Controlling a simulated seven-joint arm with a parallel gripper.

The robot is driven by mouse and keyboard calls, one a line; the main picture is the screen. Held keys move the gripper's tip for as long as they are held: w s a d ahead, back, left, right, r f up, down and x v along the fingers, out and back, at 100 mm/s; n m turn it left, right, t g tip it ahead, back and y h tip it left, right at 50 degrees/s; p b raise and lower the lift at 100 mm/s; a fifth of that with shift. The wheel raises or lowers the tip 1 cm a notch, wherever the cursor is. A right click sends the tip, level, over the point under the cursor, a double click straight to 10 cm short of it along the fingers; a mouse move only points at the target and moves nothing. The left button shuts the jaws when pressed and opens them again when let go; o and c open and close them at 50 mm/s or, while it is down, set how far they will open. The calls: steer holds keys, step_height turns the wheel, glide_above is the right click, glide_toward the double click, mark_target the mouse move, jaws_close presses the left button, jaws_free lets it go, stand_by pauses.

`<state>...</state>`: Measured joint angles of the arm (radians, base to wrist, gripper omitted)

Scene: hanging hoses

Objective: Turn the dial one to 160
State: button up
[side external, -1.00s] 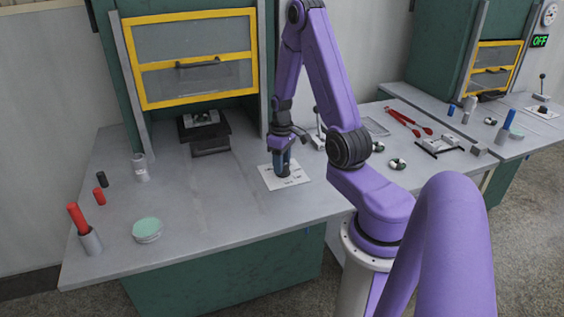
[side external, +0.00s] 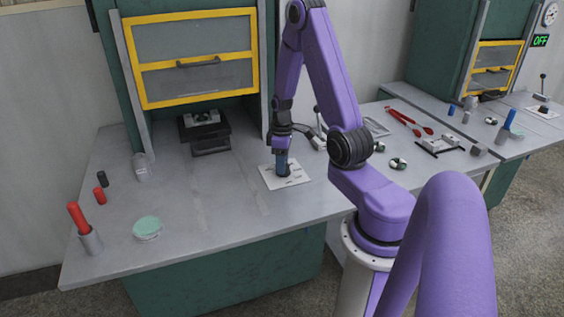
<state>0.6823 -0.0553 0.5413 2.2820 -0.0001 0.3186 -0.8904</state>
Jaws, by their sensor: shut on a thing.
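The dial panel (side external: 298,175) is a white plate with dark marks, lying flat on the grey bench. The dial's dark knob (side external: 283,171) stands near the middle of the plate. My gripper (side external: 282,163) points straight down over the plate and is shut on the knob. The fingers cover most of the knob. The marks on the plate are too small to read, so the dial's setting cannot be told.
A drawer-like black device (side external: 207,135) sits behind left under the yellow-framed hood window. A red stick in a metal cup (side external: 90,238), a green-lidded dish (side external: 147,228) and small cylinders stand at left. Red tongs (side external: 408,122) and a dark stand (side external: 438,145) lie right. The bench's front middle is clear.

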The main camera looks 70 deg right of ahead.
steer(key=o, duration=1.1)
steer(key=shift+c, duration=0.2)
step_height(320, 180, up, 18)
steer(key=shift+f, duration=0.25)
steer(key=shift+a, duration=0.1)
steer(key=a+n, duration=0.4)
steer(key=a, duration=1.5)
steer(key=s+a+n, duration=0.2)
steer(key=s+a, duration=0.3)
steer(key=s, duration=0.3)
steer(key=s+a+f+n, duration=0.1)
steer(key=s+a+n, duration=0.2)
steer(key=s+a, duration=0.3)
steer(key=s, duration=0.2)
steer(key=shift+s+f+n, duration=0.2)
steer(key=shift+s+n, duration=0.1)
steer(key=shift+s, duration=0.1)
